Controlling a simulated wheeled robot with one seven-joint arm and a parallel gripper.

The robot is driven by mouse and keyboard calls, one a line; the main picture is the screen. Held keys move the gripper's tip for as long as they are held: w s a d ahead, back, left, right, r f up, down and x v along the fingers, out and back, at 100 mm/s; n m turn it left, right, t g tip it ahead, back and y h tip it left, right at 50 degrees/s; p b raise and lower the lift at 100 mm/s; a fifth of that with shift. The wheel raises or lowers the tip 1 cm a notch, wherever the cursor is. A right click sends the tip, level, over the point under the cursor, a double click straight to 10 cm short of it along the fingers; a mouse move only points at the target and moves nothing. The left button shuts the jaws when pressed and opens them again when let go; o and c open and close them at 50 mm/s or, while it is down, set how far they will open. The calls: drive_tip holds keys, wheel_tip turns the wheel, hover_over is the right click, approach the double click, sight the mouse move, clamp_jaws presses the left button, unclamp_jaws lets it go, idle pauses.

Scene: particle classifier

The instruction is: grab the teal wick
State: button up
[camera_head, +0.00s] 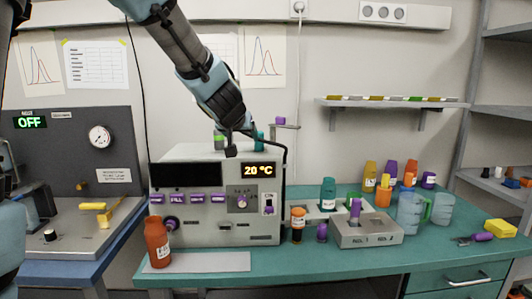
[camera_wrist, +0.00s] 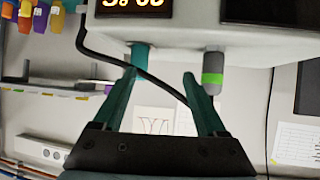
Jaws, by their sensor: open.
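The teal wick (camera_head: 260,138) stands upright on top of the grey machine (camera_head: 190,165), behind the right end of its top. In the wrist view, which is turned upside down, the teal wick (camera_wrist: 141,54) shows close to the tip of the left finger, apparently unheld; I cannot tell whether they touch. My gripper (camera_wrist: 160,76) is open with nothing between its fingers except a dark cable passing behind. In the head view my gripper (camera_head: 236,132) hangs above the machine's top, left of the wick, its fingers mostly hidden.
A grey-and-green wick (camera_wrist: 212,72) stands beyond the right finger. A black cable (camera_wrist: 105,58) loops near the gripper. The machine's display reads 20 °C. Several bottles and cups, including an orange bottle (camera_head: 158,243), stand on the teal bench (camera_head: 310,258). A wall shelf (camera_head: 392,103) is at the right.

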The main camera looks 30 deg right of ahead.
sight(261, 139)
drive_tip(key=d, duration=0.1)
drive_tip(key=d+r, duration=0.1)
drive_tip(key=d, duration=0.1)
drive_tip(key=shift+s+d+r, duration=0.2)
drive_tip(key=shift+s+r, duration=0.1)
drive_tip(key=shift+s, duration=0.05)
drive_tip(key=x, duration=0.4)
drive_tip(key=shift+w+d+f, duration=0.1)
drive_tip(key=shift+w+d, duration=0.1)
drive_tip(key=shift+d, duration=0.2)
drive_tip(key=shift+x, duration=3)
clamp_jaws()
